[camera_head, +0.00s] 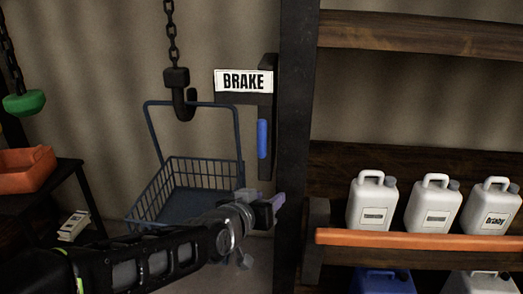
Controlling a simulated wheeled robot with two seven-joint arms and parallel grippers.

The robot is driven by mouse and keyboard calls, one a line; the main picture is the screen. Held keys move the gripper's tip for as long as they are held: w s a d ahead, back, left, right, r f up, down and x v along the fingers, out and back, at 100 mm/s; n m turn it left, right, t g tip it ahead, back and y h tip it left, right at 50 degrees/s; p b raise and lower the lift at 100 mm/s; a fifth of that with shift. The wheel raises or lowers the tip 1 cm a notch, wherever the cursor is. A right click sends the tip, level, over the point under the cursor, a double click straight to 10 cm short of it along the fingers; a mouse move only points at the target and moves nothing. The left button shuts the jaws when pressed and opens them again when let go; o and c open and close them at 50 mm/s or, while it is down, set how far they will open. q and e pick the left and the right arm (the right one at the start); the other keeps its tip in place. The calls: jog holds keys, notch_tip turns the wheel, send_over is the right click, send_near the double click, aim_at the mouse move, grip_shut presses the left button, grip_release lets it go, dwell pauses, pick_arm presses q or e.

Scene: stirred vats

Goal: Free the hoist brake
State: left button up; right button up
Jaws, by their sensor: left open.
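A white sign (243,81) reads BRAKE on a dark bracket beside the post. Below it a blue brake handle (263,139) hangs upright on a dark vertical plate. My left gripper (268,204) is open and empty, below the blue handle and apart from it in the picture. The hoist hook (181,102) hangs on a chain, and a blue wire basket (150,203) hangs from it by its handle. My left arm covers part of the basket's front. My right gripper is not in view.
A dark post (294,120) stands just right of the brake. Shelves (420,238) with several white jugs (433,207) fill the right. A green pendant (24,104) hangs at the left above an orange bin (24,171) on a dark table.

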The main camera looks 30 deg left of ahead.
aim_at(260, 136)
pick_arm(q)
jog(key=s+r+t+y, duration=0.1)
jog(key=s+r+t, duration=0.1)
jog(key=r, duration=0.6)
jog(key=s+r+m+t+y+b, duration=0.1)
jog(key=s+r, duration=0.4)
jog(key=r, duration=0.2)
jog(key=shift+a+r+t+y, duration=0.25)
jog(key=shift+r+t+y, duration=0.05)
jog(key=shift+r+t, duration=0.1)
jog(key=shift+w, duration=0.15)
jog(key=w, duration=0.5)
jog(key=w+a+p, duration=0.1)
jog(key=w, duration=0.1)
jog(key=shift+w, duration=0.25)
jog(key=shift+c, duration=0.4)
grip_shut()
